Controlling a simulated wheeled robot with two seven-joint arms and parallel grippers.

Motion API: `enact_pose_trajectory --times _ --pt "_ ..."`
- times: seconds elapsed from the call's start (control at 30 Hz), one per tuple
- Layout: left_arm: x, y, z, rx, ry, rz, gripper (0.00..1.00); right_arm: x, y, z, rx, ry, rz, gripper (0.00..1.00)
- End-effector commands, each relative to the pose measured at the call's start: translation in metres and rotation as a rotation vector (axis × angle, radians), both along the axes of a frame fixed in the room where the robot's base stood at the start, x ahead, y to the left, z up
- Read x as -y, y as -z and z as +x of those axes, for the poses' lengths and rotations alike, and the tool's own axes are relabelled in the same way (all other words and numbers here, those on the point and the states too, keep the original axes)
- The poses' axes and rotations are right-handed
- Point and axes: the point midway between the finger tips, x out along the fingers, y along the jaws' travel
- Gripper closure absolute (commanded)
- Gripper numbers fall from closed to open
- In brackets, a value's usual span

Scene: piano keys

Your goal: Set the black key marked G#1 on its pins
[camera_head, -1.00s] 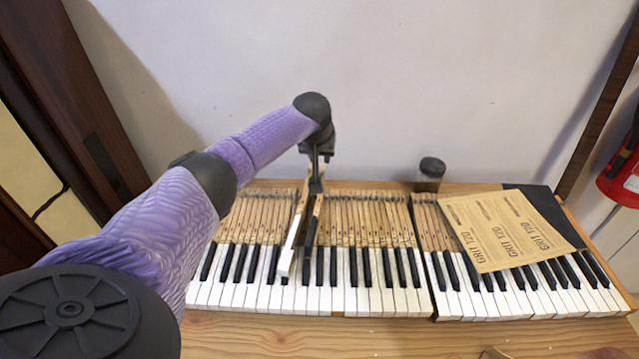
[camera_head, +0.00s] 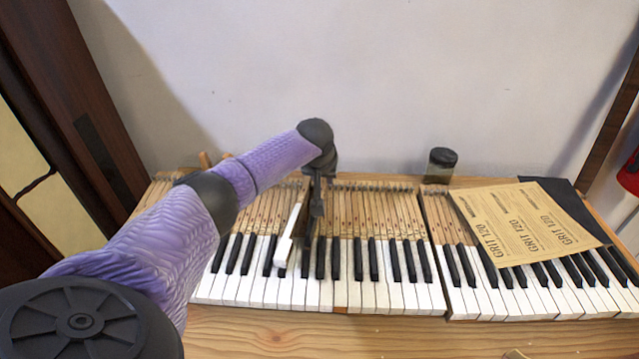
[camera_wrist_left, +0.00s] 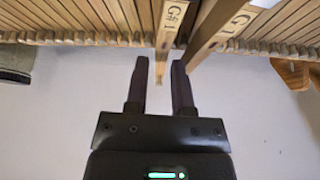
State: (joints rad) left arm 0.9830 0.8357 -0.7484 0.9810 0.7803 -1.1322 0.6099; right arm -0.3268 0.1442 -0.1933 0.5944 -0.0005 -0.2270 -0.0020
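The black key G#1 (camera_wrist_left: 168,28) shows its marked wooden stick in the left wrist view. Its far end runs between the two fingers of my left gripper (camera_wrist_left: 160,64), with a gap visible on each side. In the head view, my left gripper (camera_head: 316,205) is low over the key sticks, behind the black key's dark front (camera_head: 307,256). The arm and fingers hide much of its stick. I cannot tell whether it sits on its pins. My right gripper is not in view.
A white key marked G1 (camera_wrist_left: 228,25) stands raised and tilted just left of G#1; its white front (camera_head: 285,250) sits above its neighbours. Other keys (camera_head: 385,290) fill both sides closely. A sandpaper sheet (camera_head: 525,222) lies on the right keys. A dark-lidded jar (camera_head: 440,166) stands behind.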

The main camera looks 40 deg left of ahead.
Motion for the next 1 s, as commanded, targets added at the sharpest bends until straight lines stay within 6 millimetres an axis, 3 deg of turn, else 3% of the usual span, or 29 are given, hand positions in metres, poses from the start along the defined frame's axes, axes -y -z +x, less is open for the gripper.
enact_pose_trajectory --times 0.5,1.0 --pt "0.000 0.004 0.000 0.000 0.001 0.000 0.70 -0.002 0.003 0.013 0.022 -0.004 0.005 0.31" --pt "0.000 0.014 0.000 -0.001 0.000 0.001 0.70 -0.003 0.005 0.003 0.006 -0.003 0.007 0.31"
